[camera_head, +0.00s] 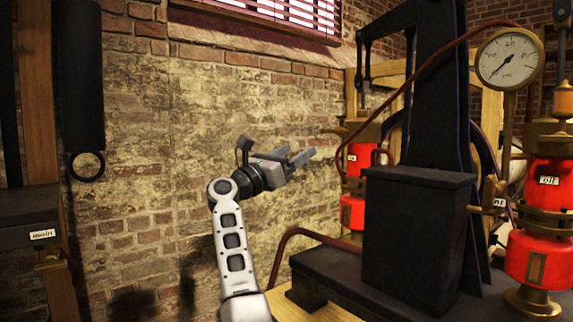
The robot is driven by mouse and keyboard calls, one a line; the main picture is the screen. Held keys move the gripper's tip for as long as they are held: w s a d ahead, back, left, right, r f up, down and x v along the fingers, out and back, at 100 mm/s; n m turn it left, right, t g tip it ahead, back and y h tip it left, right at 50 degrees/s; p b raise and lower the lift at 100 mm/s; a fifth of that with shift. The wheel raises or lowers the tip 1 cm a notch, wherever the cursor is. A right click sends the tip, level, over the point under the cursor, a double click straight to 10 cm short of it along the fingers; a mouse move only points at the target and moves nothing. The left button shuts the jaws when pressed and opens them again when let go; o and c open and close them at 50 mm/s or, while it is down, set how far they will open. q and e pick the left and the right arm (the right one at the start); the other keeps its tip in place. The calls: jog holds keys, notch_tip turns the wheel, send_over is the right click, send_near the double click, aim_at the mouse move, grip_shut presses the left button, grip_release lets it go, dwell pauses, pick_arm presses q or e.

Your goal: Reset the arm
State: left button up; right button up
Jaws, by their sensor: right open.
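My right arm rises from the bottom centre of the head view, with its white forearm bent at the elbow-like joint. My right gripper (302,155) is raised in front of the brick wall and points to the right. Its two grey fingers are apart with nothing between them. A red jar (358,160) on the machine stands to the right of the fingertips, and the gripper looks clear of it, though the depth gap is hard to judge. My left gripper does not show.
A black machine (415,240) with a dark base fills the right side. A pressure gauge (509,58) and a red jar labelled "oil" (550,185) stand at far right. A dark post with a ring (87,166) and a "main" label (42,234) are at left. The brick wall (140,150) lies behind.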

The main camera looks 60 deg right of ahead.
jog(key=shift+v, duration=1.05)
